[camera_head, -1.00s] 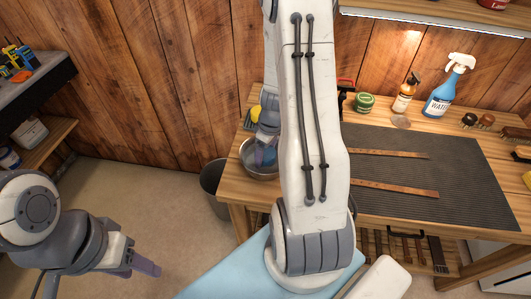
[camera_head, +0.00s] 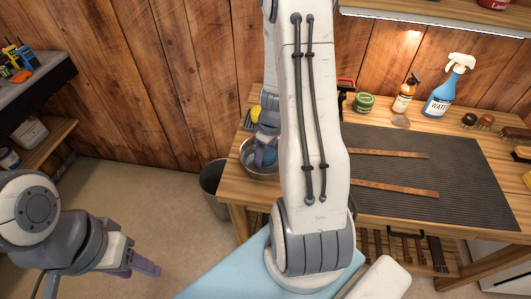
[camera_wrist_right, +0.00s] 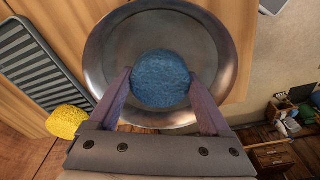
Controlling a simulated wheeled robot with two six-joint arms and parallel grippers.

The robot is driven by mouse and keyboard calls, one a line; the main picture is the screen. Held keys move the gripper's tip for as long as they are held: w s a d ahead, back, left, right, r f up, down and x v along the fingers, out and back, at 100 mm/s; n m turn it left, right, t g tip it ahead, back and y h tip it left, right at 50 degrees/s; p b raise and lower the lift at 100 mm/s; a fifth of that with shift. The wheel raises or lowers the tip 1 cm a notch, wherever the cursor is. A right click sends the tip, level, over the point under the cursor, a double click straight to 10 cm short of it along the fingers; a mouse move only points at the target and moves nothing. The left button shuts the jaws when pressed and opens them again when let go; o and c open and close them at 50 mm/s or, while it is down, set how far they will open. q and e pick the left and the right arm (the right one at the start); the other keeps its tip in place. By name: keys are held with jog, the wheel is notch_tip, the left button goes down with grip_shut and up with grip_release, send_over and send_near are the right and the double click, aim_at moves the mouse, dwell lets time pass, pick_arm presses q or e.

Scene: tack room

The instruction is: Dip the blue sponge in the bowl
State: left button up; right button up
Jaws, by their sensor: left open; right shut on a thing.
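The blue sponge (camera_wrist_right: 161,78) is round and sits between the two fingertips of my right gripper (camera_wrist_right: 161,88), which is shut on it. In the right wrist view it is over the inside of the metal bowl (camera_wrist_right: 217,55); whether it touches the bottom I cannot tell. In the head view the bowl (camera_head: 246,157) stands at the table's left end, and the blue sponge (camera_head: 268,156) shows inside its rim, partly hidden by my right gripper (camera_head: 265,142). My left gripper (camera_head: 148,265) is open and empty at the lower left, away from the table.
A yellow sponge (camera_wrist_right: 67,122) lies beside the bowl. A dark ribbed mat (camera_head: 455,165) with two leather straps covers much of the table (camera_head: 236,189). A grey bucket (camera_head: 212,190) stands left of the table.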

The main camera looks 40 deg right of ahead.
notch_tip(320, 180, up, 13)
jog(key=p, duration=0.9)
jog(key=shift+p, duration=0.4)
